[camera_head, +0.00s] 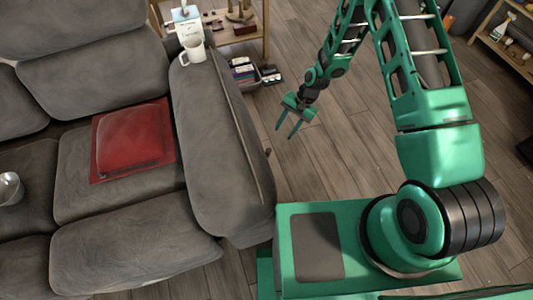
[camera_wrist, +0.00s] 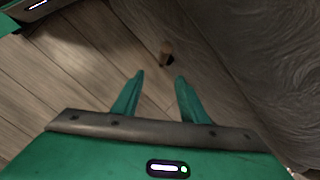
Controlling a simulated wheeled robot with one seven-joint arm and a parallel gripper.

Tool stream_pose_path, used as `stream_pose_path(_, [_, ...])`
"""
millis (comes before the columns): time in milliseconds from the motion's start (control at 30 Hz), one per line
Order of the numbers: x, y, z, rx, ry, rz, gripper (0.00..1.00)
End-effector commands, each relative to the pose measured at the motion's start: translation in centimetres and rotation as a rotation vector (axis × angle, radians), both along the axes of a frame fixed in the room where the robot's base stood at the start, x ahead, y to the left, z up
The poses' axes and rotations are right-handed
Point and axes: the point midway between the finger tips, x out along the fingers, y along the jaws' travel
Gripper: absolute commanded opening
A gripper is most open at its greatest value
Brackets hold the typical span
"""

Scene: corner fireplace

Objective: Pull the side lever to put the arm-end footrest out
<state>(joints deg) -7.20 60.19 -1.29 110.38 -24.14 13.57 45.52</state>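The grey recliner sofa's near arm (camera_head: 215,150) runs along the left of my gripper in the head view. The front panel of the arm-end seat, which looks like the footrest (camera_head: 135,250), sits folded in against the seat. A short brown lever (camera_wrist: 166,47) with a dark base stands out by the sofa's side (camera_wrist: 245,50) in the wrist view. The head view does not show the lever. My gripper (camera_head: 285,134) is open and empty over the floor beside the arm. Its fingers (camera_wrist: 160,76) point towards the lever, which appears beyond the tips, not between them.
A white mug (camera_head: 194,48) stands on the sofa arm. A red cushion (camera_head: 133,140) lies on the arm-end seat, and a metal cup (camera_head: 10,190) is at far left. A wooden side table (camera_head: 215,35) and a box of items (camera_head: 245,72) stand behind. The wooden floor (camera_head: 330,150) is clear.

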Motion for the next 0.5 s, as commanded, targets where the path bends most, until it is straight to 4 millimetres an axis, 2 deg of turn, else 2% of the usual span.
stream_pose_path(33, [-0.5,0.9,-1.4,0.011,0.014,-0.006,0.39])
stream_pose_path(100, [-1.0,1.8,-2.6,0.026,0.025,-0.018,0.39])
stream_pose_path(500, [-2.0,4.0,-6.4,0.041,0.038,-0.031,0.39])
